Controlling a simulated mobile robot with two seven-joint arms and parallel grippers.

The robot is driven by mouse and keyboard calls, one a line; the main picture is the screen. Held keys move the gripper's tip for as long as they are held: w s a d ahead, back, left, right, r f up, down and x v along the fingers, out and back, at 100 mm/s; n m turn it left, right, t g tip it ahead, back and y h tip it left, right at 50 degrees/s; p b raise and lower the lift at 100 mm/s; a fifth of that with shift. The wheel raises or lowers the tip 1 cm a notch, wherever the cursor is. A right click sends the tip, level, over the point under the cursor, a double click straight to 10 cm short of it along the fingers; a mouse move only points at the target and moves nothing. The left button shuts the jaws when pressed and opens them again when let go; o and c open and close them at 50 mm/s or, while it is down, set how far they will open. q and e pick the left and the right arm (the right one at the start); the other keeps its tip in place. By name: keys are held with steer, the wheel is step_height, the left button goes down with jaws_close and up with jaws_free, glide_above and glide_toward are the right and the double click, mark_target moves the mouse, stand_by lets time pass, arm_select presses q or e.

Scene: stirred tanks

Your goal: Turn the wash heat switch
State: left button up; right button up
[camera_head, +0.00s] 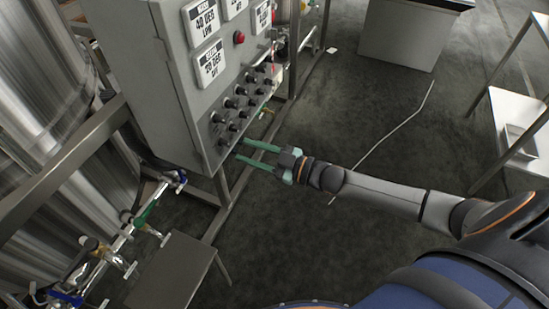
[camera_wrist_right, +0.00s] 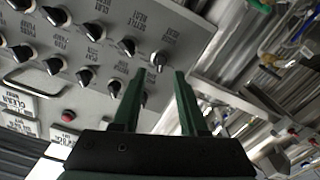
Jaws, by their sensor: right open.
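A grey control box (camera_head: 185,100) carries rows of small black switches (camera_head: 240,103) on its face. In the right wrist view the rows show closer, each switch with a small printed label that I cannot read surely, so I cannot tell which is the wash heat switch. My right gripper (camera_head: 239,149) has two green fingers, spread apart and empty, pointing at the lower edge of the box. In the wrist view one switch (camera_wrist_right: 159,60) appears just beyond the gap between the fingertips (camera_wrist_right: 160,74). Contact cannot be told. My left gripper is out of view.
White signs (camera_head: 209,64) and a red button (camera_head: 239,37) are on the box. Steel tanks (camera_head: 40,90) and valved pipes (camera_head: 120,240) stand at left. A small metal table (camera_head: 172,270) is below the box. The floor at right is mostly open.

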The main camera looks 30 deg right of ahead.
steer(key=v, duration=0.8)
steer(key=shift+s, duration=0.15)
steer(key=s+a+f+m+g+h+p, duration=0.1)
steer(key=s+a+f+m+g+h, duration=0.1)
steer(key=s+f, duration=0.5)
steer(key=s+a+f+m+g+h+p, duration=0.1)
steer(key=s+a+f+m+g+h, duration=0.1)
steer(key=s+a+f+m+h, duration=0.2)
steer(key=s+f+m+h, duration=0.2)
steer(key=s+f+m, duration=0.1)
steer(key=s+f, duration=0.1)
steer(key=shift+a+f+m+g+h, duration=0.15)
steer(key=shift+a+m+g+h, duration=0.15)
steer(key=shift+a+g, duration=0.1)
